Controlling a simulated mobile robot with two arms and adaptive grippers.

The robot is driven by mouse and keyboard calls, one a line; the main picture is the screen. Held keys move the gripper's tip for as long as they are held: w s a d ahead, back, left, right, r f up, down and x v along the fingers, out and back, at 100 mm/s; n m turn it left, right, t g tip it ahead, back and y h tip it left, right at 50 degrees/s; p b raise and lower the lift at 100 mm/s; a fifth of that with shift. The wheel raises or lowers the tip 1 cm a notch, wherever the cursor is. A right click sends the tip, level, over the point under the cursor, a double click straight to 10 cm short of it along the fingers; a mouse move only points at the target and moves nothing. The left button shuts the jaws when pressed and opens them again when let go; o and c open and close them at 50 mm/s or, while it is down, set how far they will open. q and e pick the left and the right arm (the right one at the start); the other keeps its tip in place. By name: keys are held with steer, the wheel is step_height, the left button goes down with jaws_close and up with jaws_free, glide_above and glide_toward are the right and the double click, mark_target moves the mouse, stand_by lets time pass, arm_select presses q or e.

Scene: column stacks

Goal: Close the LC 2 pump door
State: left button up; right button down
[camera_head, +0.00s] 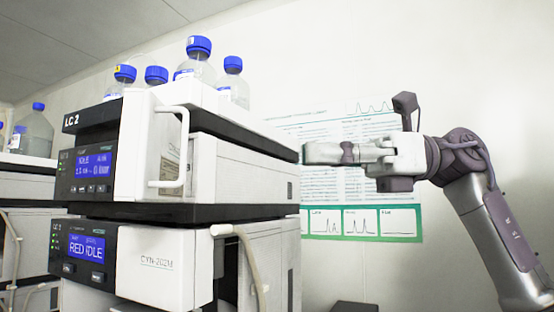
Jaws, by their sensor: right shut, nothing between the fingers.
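The LC 2 stack (245,185) fills the left and centre of the head view. Its upper module, marked LC 2, has a black panel with a lit blue display (94,165). Beside the display is a white pump door (133,145) with a white looped handle (185,150) standing out to the right. The door appears to stand out from the module body, but how wide it is open is hard to tell. My right gripper (307,153) is shut and empty. It points left, just right of the stack in the picture, away from the handle. My left gripper is not in view.
Bottles with blue caps (199,62) stand on top of the stack. A lower module (158,265) shows RED IDLE and has a pale tube (248,260). Another stack (25,185) stands at far left. A poster (400,237) hangs on the wall behind my right arm.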

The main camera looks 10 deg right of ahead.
glide_toward(151, 165)
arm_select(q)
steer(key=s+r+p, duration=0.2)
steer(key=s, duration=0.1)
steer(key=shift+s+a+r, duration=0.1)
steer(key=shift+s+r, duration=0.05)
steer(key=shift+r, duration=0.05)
arm_select(e)
steer(key=a, duration=0.1)
steer(key=a+r, duration=0.1)
steer(key=s+a, duration=0.1)
steer(key=shift+a+r, duration=0.35)
